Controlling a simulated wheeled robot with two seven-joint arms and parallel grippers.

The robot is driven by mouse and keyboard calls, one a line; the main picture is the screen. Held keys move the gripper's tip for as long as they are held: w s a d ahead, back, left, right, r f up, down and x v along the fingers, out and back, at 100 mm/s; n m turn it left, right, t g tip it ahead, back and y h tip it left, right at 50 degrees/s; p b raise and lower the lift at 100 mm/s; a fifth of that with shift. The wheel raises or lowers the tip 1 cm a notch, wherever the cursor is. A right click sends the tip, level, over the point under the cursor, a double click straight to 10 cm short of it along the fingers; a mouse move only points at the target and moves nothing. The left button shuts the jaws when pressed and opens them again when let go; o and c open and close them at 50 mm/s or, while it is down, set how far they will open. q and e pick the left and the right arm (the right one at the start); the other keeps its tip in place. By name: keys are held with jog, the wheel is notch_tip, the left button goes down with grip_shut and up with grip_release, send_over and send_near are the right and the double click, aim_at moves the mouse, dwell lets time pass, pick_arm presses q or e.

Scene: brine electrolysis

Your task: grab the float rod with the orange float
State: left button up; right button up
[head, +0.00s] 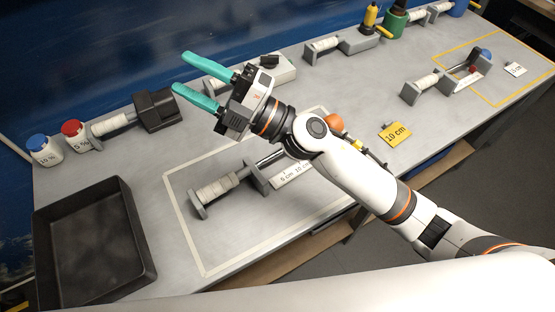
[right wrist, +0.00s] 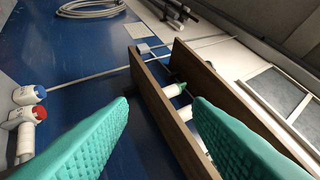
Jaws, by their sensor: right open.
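The float rod (head: 268,158) lies within the white outline on the grey table in the head view. Its white wrapped handle (head: 218,189) rests in grey supports at the left end. The orange float (head: 333,122) shows partly behind my right arm, which hides part of the rod. My right gripper (head: 180,72) has teal fingers spread apart with nothing between them. It is up and to the left of the rod, apart from it. In the right wrist view the open fingers (right wrist: 161,105) frame the blue wall and a brown shelf. My left gripper is not in view.
A black tray (head: 136,226) stands at the front left. White jars with blue (head: 45,151) and red (head: 76,135) lids stand behind it. A yellow "10 cm" card (head: 396,133) lies right of my arm. A blue float (head: 485,54) is at the far right.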

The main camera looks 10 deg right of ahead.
jog(key=s+a+f+n+g+h, duration=0.2)
jog(key=s+a+f+n+g, duration=0.2)
jog(key=n+g, duration=0.5)
jog(key=w+d+f+n+g+h, duration=0.2)
jog(key=d+f+n+h, duration=0.25)
jog(key=f+h, duration=0.5)
jog(key=w+d+h, duration=0.2)
jog(key=d+h, duration=0.1)
jog(key=d, duration=0.2)
jog(key=w+d+f+t+h, duration=0.1)
jog(key=w+d+h, duration=0.2)
jog(key=d, duration=0.3)
jog(key=w+d+f+t+h, duration=0.1)
jog(key=w+d+h, duration=0.2)
jog(key=d, duration=0.3)
jog(key=shift+w+f+m+h, duration=0.25)
jog(key=shift+h, duration=0.1)
jog(key=shift+w+d, duration=0.15)
jog(key=shift+d, duration=0.15)
notch_tip(320, 180, down, 6)
jog(key=shift+f+p, duration=0.1)
jog(key=shift+p, duration=0.85)
jog(key=shift+a+f+p, duration=0.1)
jog(key=shift+f+p, duration=0.2)
jog(key=shift+f, duration=0.3)
jog(key=f, duration=0.1)
jog(key=f+p, duration=0.1)
jog(key=f, duration=0.1)
jog(key=shift+a+f, duration=0.2)
jog(key=shift+f, duration=0.5)
